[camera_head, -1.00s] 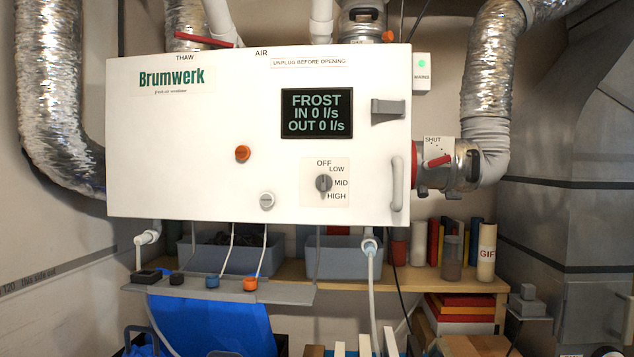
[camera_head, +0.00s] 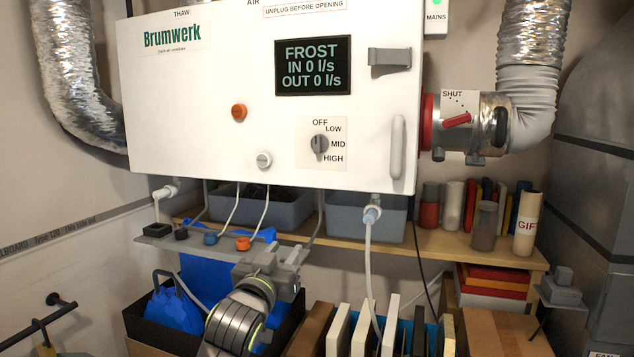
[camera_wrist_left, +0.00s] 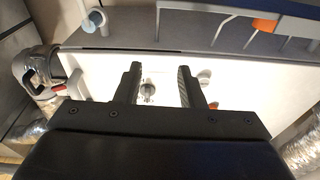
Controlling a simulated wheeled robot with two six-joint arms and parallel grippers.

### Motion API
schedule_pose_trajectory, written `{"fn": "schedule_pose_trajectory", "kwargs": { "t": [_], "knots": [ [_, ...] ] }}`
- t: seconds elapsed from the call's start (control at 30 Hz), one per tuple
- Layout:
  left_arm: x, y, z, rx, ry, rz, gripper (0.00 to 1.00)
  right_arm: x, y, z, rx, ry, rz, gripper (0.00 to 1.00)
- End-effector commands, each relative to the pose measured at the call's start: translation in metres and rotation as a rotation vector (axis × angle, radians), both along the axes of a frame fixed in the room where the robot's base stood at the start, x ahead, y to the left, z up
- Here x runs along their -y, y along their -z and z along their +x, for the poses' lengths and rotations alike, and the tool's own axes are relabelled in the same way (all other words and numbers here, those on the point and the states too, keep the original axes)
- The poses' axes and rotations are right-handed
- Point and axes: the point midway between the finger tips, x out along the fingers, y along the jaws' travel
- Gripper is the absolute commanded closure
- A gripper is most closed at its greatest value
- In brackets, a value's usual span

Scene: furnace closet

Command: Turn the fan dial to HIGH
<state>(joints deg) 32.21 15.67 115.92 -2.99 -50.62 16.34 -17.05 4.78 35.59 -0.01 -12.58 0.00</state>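The fan dial (camera_head: 319,144) is a grey knob on the white Brumwerk cabinet's front (camera_head: 210,110). OFF is above it, LOW, MID and HIGH run down its right side; its exact pointing is too small to tell. The display (camera_head: 313,66) reads FROST, IN 0 l/s, OUT 0 l/s. My left gripper (camera_head: 283,258) is below the cabinet, apart from the dial. In the left wrist view my left gripper (camera_wrist_left: 158,75) is open and empty, with the dial (camera_wrist_left: 148,89) showing between its fingers, beyond them. My right gripper is out of view.
An orange knob (camera_head: 239,112) and a white knob (camera_head: 264,160) sit left of the dial, a handle (camera_head: 397,147) right. A grey ledge (camera_head: 160,240) and a wooden shelf (camera_head: 430,247) with bins lie below. Boxes and boards fill the floor area.

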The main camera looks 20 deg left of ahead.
Motion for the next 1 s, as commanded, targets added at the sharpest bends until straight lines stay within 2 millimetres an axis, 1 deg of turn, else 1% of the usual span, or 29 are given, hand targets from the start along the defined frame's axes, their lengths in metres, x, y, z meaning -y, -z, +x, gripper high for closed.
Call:
{"fn": "schedule_pose_trajectory", "kwargs": {
  "t": [0.03,0.1,0.2,0.3,0.43,0.57,1.0],
  "knots": [
    [0.005,-0.033,-0.004,0.064,0.012,-0.002,0.65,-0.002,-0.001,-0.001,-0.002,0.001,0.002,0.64],
    [0.012,-0.069,-0.010,0.136,0.027,-0.006,0.65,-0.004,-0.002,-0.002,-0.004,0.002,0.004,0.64],
    [0.018,-0.102,-0.015,0.207,0.044,-0.013,0.65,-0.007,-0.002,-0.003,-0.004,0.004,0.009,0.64],
    [0.021,-0.120,-0.017,0.244,0.053,-0.016,0.65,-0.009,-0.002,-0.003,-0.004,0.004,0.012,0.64],
    [0.022,-0.127,-0.013,0.253,0.056,-0.018,0.65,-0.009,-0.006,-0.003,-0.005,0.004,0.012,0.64],
    [0.022,-0.134,0.001,0.252,0.056,-0.018,0.65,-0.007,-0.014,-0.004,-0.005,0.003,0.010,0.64],
    [0.025,-0.161,0.066,0.249,0.054,-0.017,0.65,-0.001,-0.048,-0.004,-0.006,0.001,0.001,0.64]
  ]
}}
